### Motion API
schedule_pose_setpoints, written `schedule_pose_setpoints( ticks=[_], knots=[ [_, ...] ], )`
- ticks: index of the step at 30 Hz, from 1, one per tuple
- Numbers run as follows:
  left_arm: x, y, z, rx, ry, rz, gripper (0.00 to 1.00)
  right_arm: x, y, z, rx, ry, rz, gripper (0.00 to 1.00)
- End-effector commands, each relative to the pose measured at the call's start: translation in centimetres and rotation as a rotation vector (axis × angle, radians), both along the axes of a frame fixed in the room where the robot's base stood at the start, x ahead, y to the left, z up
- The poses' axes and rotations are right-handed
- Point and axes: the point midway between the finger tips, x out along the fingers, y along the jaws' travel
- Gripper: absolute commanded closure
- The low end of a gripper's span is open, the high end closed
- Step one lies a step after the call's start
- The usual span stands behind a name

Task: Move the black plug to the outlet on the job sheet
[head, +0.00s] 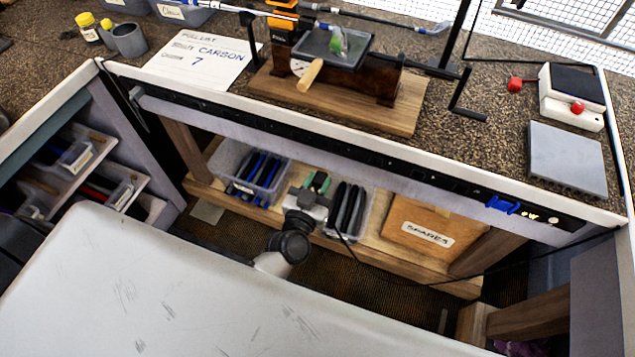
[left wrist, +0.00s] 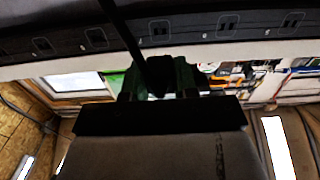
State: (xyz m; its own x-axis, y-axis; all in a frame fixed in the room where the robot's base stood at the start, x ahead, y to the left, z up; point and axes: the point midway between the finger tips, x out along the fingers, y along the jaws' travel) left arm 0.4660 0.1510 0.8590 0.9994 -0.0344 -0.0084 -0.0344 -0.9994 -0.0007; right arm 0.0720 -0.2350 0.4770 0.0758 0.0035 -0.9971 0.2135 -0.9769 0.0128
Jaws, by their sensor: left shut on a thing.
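My left gripper (head: 317,182) is below the bench's front edge in the head view, with green fingertips pointing up toward the power strip. In the left wrist view, the gripper (left wrist: 158,82) is shut on the black plug (left wrist: 158,73), and a black cable rises from it past the strip. The plug is hard to make out in the head view. The black power strip (head: 372,158) runs along the bench front; several outlets show above the gripper in the wrist view. The plug looks apart from them. The job sheet (head: 205,58) shows "CARBON" and "7". My right gripper is not in view.
A blue plug (head: 503,205) sits at the strip's right part. Bins of grips (head: 247,172) and a "SPARES" box (head: 432,227) stand on the shelf below. The black cable (head: 470,277) hangs across toward the right. A club vise stands on a wooden base (head: 290,88).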

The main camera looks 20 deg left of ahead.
Motion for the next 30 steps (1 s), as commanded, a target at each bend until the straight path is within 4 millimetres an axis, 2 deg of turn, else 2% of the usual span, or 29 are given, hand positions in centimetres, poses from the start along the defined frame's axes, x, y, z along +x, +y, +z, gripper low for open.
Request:
schedule_pose_setpoints(
  ticks=[6, 15, 30],
  knots=[
    [2.3, -0.1, 0.0, -0.001, -0.002, 0.0, 1.0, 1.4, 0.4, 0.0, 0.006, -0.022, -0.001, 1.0],
    [4.6, -0.2, 0.0, 0.0, -0.001, 0.0, 1.0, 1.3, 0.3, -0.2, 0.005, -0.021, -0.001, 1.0],
    [5.2, -0.2, 0.0, -0.001, 0.0, 0.0, 1.0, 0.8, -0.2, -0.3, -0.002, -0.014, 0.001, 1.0]
  ],
)
